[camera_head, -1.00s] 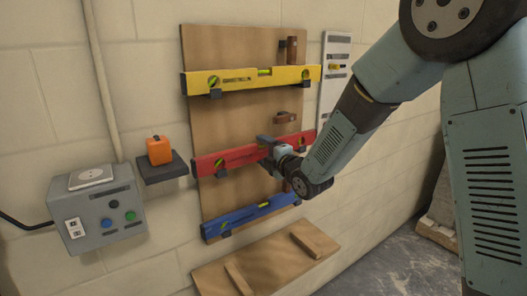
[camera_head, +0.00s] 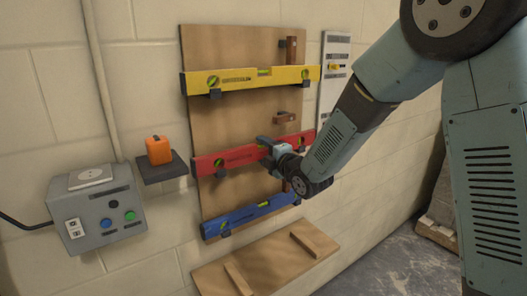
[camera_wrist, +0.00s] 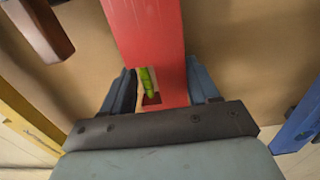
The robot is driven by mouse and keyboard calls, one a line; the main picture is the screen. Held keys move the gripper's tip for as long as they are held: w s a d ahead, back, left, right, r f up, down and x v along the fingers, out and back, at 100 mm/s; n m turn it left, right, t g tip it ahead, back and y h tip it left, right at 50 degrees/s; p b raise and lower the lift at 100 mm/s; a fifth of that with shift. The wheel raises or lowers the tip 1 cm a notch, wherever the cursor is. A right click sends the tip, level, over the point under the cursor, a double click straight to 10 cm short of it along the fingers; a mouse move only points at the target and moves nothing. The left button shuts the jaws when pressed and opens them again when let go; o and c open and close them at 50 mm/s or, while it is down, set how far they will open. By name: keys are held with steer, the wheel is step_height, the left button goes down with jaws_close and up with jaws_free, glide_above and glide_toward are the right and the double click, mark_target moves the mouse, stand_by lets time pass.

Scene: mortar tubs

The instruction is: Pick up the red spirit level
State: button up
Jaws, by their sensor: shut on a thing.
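The red spirit level (camera_head: 232,158) lies level across the wooden board on the wall, between a yellow level above and a blue level below. My gripper (camera_head: 268,147) is shut on it near its middle, and my wrist hides part of it. In the wrist view the red level (camera_wrist: 146,35) runs between the two fingers of my gripper (camera_wrist: 163,88), with its green vial beside the left finger.
The yellow level (camera_head: 240,79) and blue level (camera_head: 250,214) hang on the wooden board (camera_head: 235,115). An orange box (camera_head: 158,150) sits on a dark shelf (camera_head: 163,168) near the red level's left end. A grey control box (camera_head: 97,215) is at lower left.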

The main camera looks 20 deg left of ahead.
steer(key=shift+r, duration=1.1)
steer(key=v, duration=1)
stand_by(0.6)
